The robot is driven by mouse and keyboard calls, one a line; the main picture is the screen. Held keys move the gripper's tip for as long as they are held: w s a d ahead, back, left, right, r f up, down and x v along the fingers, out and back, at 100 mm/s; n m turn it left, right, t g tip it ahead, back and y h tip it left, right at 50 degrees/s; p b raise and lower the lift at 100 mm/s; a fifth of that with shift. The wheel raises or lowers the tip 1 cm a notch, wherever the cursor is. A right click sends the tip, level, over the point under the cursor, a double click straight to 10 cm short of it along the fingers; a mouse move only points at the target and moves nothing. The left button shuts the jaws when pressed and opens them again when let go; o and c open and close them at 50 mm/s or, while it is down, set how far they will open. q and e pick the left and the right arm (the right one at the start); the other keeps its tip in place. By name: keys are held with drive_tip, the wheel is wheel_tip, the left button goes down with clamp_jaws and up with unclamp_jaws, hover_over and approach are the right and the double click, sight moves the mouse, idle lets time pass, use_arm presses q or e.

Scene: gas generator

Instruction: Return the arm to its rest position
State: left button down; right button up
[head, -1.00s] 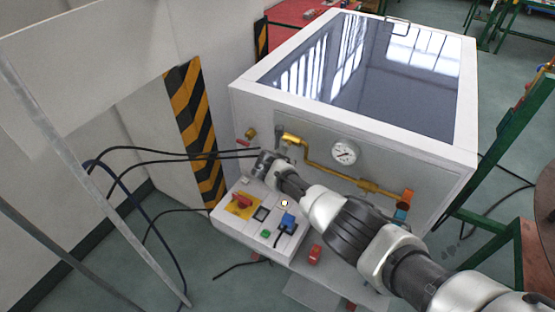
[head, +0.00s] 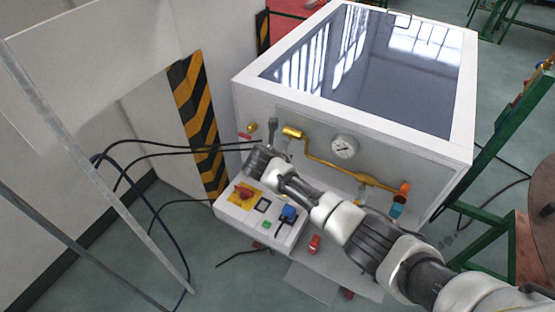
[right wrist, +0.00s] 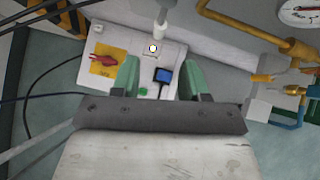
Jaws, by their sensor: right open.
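My right arm (head: 370,245) reaches in from the lower right in the head view. Its gripper (head: 260,158) is above the sloped control box, in front of the generator (head: 250,110). In the right wrist view its green fingers (right wrist: 160,80) are apart, with nothing held between them. The control box (right wrist: 118,45) shows past the fingers, with a red switch (right wrist: 103,59), a blue-faced part (right wrist: 163,76) and a green button (right wrist: 143,91). My left gripper is in neither view.
A yellow pipe (head: 325,166) and a pressure gauge (head: 344,147) are on the generator's front. Black cables (head: 150,148) hang at the left near a striped post (head: 195,115). A green frame (head: 490,165) stands at the right.

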drive_tip(key=s+d+f+m+g+y+b, duration=0.15)
drive_tip(key=s+f+m, duration=0.25)
drive_tip(key=s+f, duration=0.5)
drive_tip(key=s+d+f+m+g+b, duration=0.1)
drive_tip(key=s+d+f+m+b, duration=0.25)
drive_tip(key=f, duration=0.95)
drive_tip(key=s+d+f+m+g+y+b, duration=0.1)
drive_tip(key=s+d+f+m+g+b, duration=0.1)
drive_tip(key=s+f+m, duration=0.65)
drive_tip(key=s+d+f+m+g+b, duration=0.1)
drive_tip(key=s+d+f+m+b, duration=0.1)
drive_tip(key=s+d+f+m, duration=0.2)
drive_tip(key=s+d+f+m+b, duration=0.2)
drive_tip(key=s+d+f+m, duration=0.2)
drive_tip(key=s+f, duration=0.6)
drive_tip(key=s+d+f+m+g+y+b, duration=0.1)
drive_tip(key=s+d+f+m, duration=0.3)
drive_tip(key=s, duration=1.7)
wheel_tip(320, 180, down, 4)
drive_tip(key=shift+r+m+g+b, duration=0.1)
drive_tip(key=shift+m+g+b, duration=0.25)
drive_tip(key=shift+m+b, duration=0.25)
drive_tip(key=shift+a, duration=0.1)
